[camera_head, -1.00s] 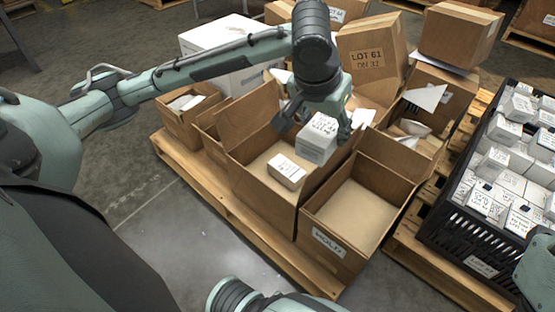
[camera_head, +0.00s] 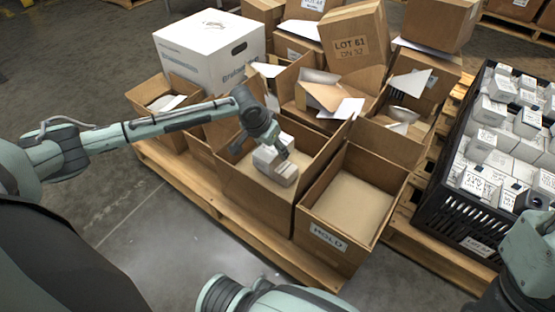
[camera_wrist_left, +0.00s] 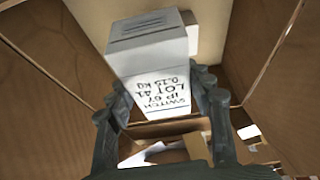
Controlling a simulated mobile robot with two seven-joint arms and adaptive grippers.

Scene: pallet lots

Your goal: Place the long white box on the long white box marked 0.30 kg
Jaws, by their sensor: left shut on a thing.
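My left gripper (camera_head: 262,148) is shut on a long white box (camera_wrist_left: 152,72), whose printed face reads "SWITCH IP 67 LOT 41 0.15 kg" in the left wrist view. In the head view the held box (camera_head: 266,158) is inside an open cardboard carton (camera_head: 262,193), low over another white box (camera_head: 287,174) on the carton floor. The held box overlaps that lower box in the picture; I cannot tell whether they touch. The lower box's weight mark is not readable. A white patch behind the held box shows in the left wrist view.
An empty open carton marked HOLD (camera_head: 328,238) stands to the right. A black crate (camera_head: 458,222) full of small white boxes is at the far right. Carton walls and raised flaps surround my left gripper. A large white box (camera_head: 205,60) stands behind.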

